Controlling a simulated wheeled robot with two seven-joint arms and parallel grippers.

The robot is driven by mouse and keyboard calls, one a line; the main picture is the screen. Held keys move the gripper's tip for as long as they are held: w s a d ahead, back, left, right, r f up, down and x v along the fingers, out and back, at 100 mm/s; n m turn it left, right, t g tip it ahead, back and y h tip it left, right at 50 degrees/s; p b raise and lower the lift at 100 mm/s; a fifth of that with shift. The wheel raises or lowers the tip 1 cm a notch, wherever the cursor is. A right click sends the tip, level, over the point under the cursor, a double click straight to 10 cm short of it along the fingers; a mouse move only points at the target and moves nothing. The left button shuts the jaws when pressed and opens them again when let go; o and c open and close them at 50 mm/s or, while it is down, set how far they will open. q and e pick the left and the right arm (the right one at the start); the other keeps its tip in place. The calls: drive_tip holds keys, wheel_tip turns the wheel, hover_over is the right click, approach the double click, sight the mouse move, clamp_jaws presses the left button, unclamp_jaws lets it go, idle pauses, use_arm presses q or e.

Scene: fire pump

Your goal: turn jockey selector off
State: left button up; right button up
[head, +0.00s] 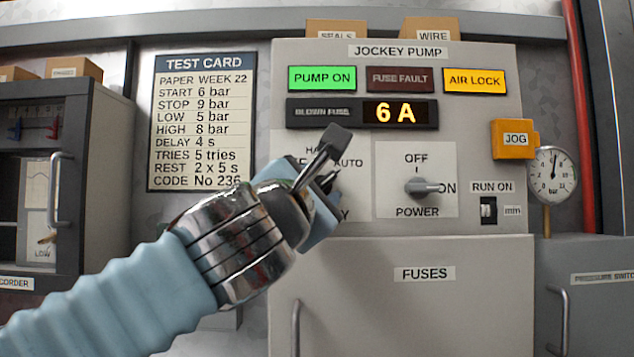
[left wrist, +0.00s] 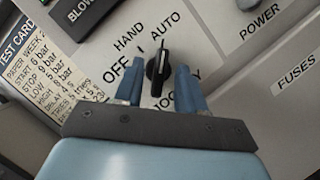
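The jockey selector (left wrist: 158,68) is a black knob with a pale pointer line, on a light plate lettered HAND, AUTO, OFF and JOCKEY. In the left wrist view its pointer appears to face AUTO, away from OFF. My left gripper (left wrist: 159,84) is open, with one blue finger on each side of the knob and a gap visible on both sides. In the head view my left gripper (head: 328,163) covers the knob and much of the selector plate (head: 355,198). Whether the fingertips reach the panel is unclear. My right gripper is in neither view.
The power switch (head: 424,187) sits just right of the selector, pointing to ON. A lit PUMP ON lamp (head: 321,78), AIR LOCK lamp (head: 474,80) and 6 A display (head: 398,114) are above. An orange JOG box (head: 513,139) and a gauge (head: 553,174) are farther right.

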use_arm(q)
clamp_jaws()
idle(0.4)
